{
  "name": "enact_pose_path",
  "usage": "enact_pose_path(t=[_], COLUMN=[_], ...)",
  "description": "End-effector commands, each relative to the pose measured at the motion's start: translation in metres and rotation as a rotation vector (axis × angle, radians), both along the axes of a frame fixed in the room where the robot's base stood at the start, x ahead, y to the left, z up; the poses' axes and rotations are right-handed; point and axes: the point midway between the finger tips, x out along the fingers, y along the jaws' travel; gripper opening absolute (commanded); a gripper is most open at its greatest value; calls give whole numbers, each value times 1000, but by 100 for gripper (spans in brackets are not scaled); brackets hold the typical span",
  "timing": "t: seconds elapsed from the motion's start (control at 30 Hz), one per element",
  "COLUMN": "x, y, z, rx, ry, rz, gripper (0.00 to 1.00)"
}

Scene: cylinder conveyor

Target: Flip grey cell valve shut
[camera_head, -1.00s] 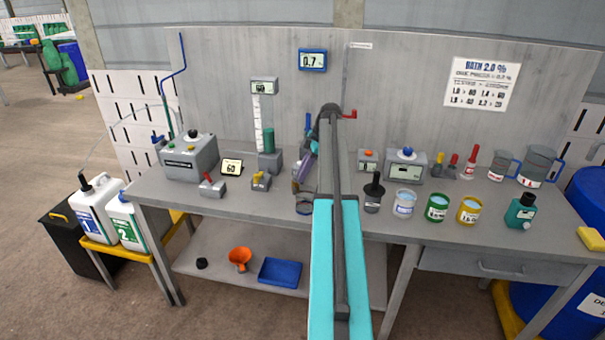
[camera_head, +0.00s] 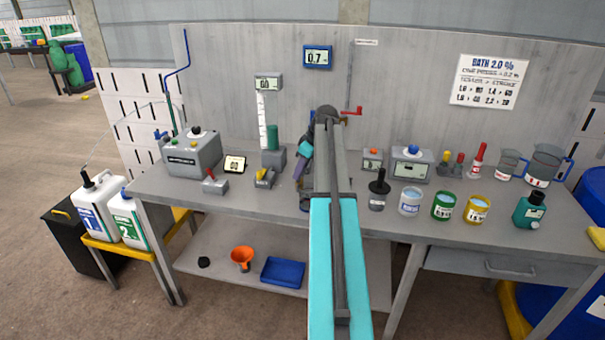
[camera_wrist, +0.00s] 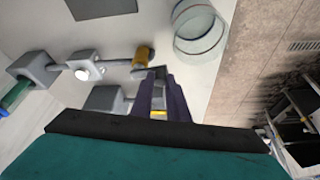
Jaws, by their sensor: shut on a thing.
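My gripper (camera_wrist: 163,85) shows at the centre of the wrist view as two dark purple fingers close together. A small grey valve handle (camera_wrist: 142,74) meets the fingertips, and the fingers partly cover it. Beside it is a grey block (camera_wrist: 104,99), with a bit of yellow showing by the fingers. A pipe with a yellow collar (camera_wrist: 143,57) and a white knob (camera_wrist: 88,70) runs just beyond. In the head view my arm hides most of this spot, and only a purple part of my gripper (camera_head: 301,165) shows at the arm's left.
In the wrist view a clear glass vessel (camera_wrist: 200,32) stands close to the fingers. In the head view a yellow-handled valve (camera_head: 265,178) and a red-handled valve (camera_head: 214,184) sit left of my arm. Several cups and jugs stand to the right.

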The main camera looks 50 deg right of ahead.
Motion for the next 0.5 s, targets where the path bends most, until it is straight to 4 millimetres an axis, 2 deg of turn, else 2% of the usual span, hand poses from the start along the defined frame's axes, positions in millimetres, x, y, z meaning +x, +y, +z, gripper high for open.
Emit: enact_pose_path(t=[0.2, 0.5], x=[3, 5], y=[5, 5], z=[0, 0], rx=[1, 0], ry=[0, 0], rz=[-105, -158], gripper=[0, 0])
